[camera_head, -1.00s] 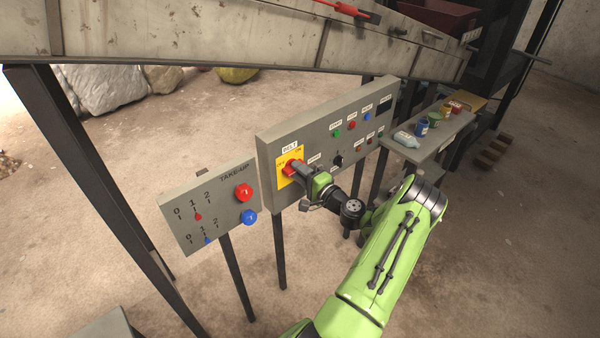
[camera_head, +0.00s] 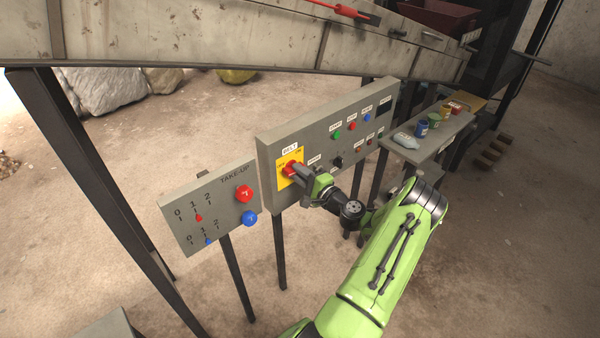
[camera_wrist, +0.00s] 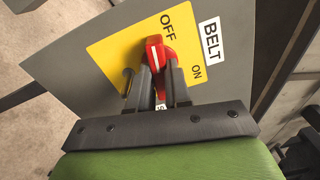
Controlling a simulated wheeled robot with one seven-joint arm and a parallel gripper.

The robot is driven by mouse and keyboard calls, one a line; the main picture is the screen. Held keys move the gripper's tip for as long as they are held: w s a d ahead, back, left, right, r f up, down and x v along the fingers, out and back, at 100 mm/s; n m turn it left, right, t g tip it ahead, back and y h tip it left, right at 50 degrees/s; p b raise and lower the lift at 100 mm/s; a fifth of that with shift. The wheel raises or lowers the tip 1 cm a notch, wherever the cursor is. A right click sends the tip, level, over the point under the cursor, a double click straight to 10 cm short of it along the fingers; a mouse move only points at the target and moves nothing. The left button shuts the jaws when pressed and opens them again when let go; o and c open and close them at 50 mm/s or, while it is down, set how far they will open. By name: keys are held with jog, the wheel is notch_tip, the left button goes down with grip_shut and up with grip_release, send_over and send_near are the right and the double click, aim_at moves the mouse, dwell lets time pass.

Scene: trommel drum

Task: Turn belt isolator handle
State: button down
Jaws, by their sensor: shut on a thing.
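The belt isolator handle is red and sits on a yellow plate on the grey control panel. In the head view the handle (camera_head: 291,168) shows at the panel's left end, under the BELT label (camera_head: 290,149). In the wrist view the red handle (camera_wrist: 158,58) lies between my fingers, its tip towards the OFF marking (camera_wrist: 167,30); the ON marking (camera_wrist: 197,72) is to the right. My gripper (camera_wrist: 160,75) is shut on the handle; it also shows in the head view (camera_head: 299,172). The fingers hide part of the handle.
The TAKE-UP panel (camera_head: 200,215), with red and blue knobs, stands just left. Several buttons line the main panel (camera_head: 320,128) to the right. A shelf (camera_head: 440,140) with a bottle and cans is farther right. The conveyor frame (camera_head: 200,35) runs above.

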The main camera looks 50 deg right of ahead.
jog(key=m+p, duration=0.1)
jog(key=m, duration=0.3)
jog(key=shift+m, duration=0.3)
jog(key=m+p, duration=0.1)
jog(key=m, duration=0.2)
jog(key=shift+m, duration=0.3)
jog(key=m+p, duration=0.1)
jog(key=m, duration=0.2)
jog(key=shift+m+p, duration=0.8)
jog(key=shift+m, duration=1.4)
jog(key=shift+f, duration=0.1)
jog(key=c, duration=1.3)
grip_release()
jog(key=shift+c, duration=0.2)
